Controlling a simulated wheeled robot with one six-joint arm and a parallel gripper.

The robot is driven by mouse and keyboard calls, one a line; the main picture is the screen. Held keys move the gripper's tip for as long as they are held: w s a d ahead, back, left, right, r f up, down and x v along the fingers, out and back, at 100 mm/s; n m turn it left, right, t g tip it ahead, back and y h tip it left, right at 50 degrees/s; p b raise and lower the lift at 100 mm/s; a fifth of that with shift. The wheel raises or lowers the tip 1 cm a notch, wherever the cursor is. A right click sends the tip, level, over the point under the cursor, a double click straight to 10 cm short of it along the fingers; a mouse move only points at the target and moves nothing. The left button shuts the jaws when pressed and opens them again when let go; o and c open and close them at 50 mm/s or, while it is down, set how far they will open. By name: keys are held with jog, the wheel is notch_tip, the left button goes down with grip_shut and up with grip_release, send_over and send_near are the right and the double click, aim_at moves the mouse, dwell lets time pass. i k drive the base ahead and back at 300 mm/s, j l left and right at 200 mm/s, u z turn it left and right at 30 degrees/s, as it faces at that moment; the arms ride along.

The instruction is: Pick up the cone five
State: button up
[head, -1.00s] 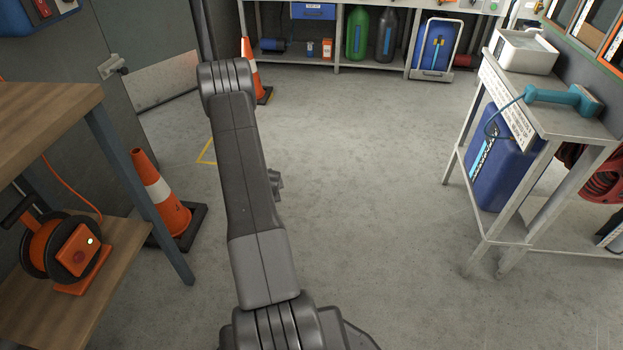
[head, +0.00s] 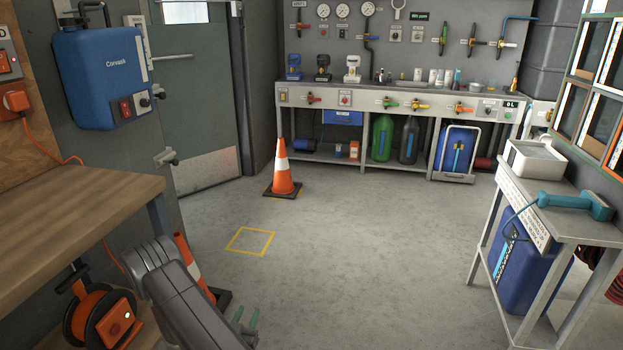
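Two orange cones with white bands stand upright on dark square bases; I see no number on either, so I cannot tell which is cone five. The far cone (head: 283,172) stands clear on the floor near the back bench. The near cone (head: 189,258) is beside the wooden table at lower left, partly hidden behind my arm. My gripper (head: 246,316) is at the bottom of the head view, right of the near cone. Its two greenish fingertips are apart with nothing visible between them, and the rest of it is hidden by my arm.
A yellow square outline (head: 250,241) marks empty floor. The wooden table (head: 80,200) with an orange reel (head: 100,312) below stands left. A metal side table (head: 548,215) with a blue container below stands right. A long workbench (head: 400,98) lines the back. The middle floor is clear.

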aim_at(282, 187)
jog(key=i, duration=3.1)
jog(key=i+u, duration=0.15)
jog(key=i, duration=0.6)
jog(key=i+l+u, duration=0.15)
jog(key=i, duration=0.6)
jog(key=l, duration=0.05)
